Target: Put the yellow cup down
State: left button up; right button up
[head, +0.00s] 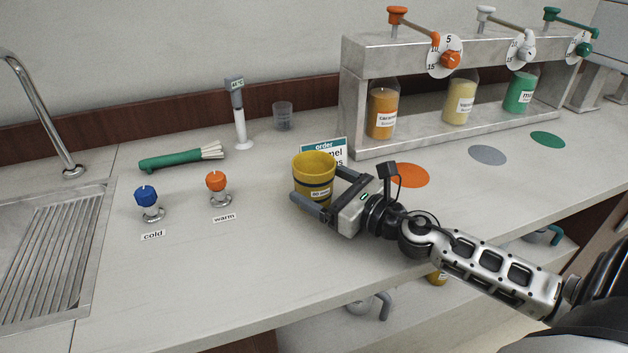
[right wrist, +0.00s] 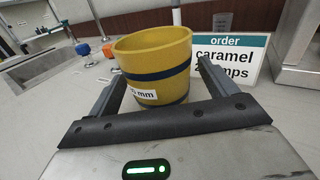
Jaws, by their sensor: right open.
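The yellow cup (head: 314,176) stands upright on the counter (head: 270,270), with dark bands and a white label with "mm" on it. In the right wrist view the yellow cup (right wrist: 157,65) stands between the two fingers, which reach along either side of it. My right gripper (head: 322,185) is open around the cup. In the right wrist view the fingers (right wrist: 158,85) look spread wider than the cup. My left gripper is not in view.
An order card (head: 325,150) reading "caramel" stands just behind the cup. A syrup rack (head: 365,150) with bottles stands behind right; an orange disc (head: 410,175) lies before it. Orange (head: 216,182) and blue (head: 147,197) knobs stand left. Counter in front is clear.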

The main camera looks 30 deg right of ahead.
jog(key=shift+p+x, duration=0.3)
jog(key=shift+x, duration=1.15)
jog(key=c, duration=1.2)
jog(key=shift+r, duration=0.1)
